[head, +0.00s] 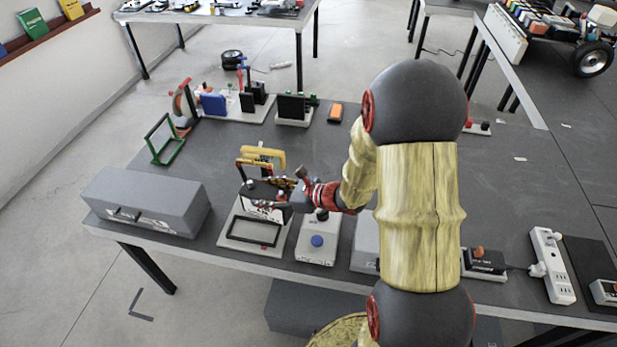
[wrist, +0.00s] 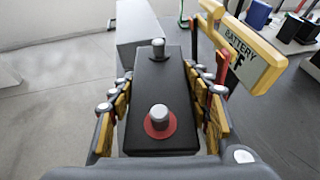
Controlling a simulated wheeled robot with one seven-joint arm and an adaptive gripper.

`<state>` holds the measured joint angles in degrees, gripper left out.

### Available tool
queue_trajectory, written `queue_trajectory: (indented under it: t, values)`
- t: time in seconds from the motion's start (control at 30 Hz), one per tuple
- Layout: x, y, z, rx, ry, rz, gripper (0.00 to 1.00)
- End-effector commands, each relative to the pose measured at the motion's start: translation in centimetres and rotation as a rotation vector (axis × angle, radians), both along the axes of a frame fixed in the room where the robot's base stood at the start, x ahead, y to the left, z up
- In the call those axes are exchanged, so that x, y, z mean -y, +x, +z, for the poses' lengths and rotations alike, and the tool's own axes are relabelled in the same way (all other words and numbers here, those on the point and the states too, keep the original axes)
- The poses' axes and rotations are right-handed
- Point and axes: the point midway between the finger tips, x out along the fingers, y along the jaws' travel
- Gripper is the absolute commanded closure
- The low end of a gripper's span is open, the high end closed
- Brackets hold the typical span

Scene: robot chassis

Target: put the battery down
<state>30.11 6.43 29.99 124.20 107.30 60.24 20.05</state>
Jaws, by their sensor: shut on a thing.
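The battery is a black block with two silver terminals, one with a red ring. In the wrist view the battery (wrist: 160,95) lies lengthwise between the fingers. My gripper (wrist: 163,105) is shut on its two sides. In the head view the battery (head: 268,207) shows partly behind the fingers of my gripper (head: 275,188). It is held over the rear part of a white stand with a black rectangular frame (head: 253,233). I cannot tell whether the battery's underside touches anything.
A yellow-framed sign reading "BATTERY" (wrist: 242,50) stands close to the right fingers. A grey case (head: 147,200) is at left, and a white box with a blue button (head: 316,243) is at right. A green frame (head: 163,140) stands behind. The dark tabletop (head: 225,150) has bare room.

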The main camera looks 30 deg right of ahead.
Motion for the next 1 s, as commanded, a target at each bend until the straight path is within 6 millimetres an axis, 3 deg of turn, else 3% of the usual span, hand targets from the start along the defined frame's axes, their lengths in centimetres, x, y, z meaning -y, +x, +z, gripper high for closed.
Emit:
queue_trajectory:
  t: [0.1,0.4,1.0]
  values:
    - [-1.0,1.7,0.5,0.01,0.0,-0.047,1.0]
    - [-3.0,4.2,0.2,0.01,0.001,-0.172,1.0]
    - [-4.7,5.5,-0.5,0.012,0.001,-0.288,1.0]
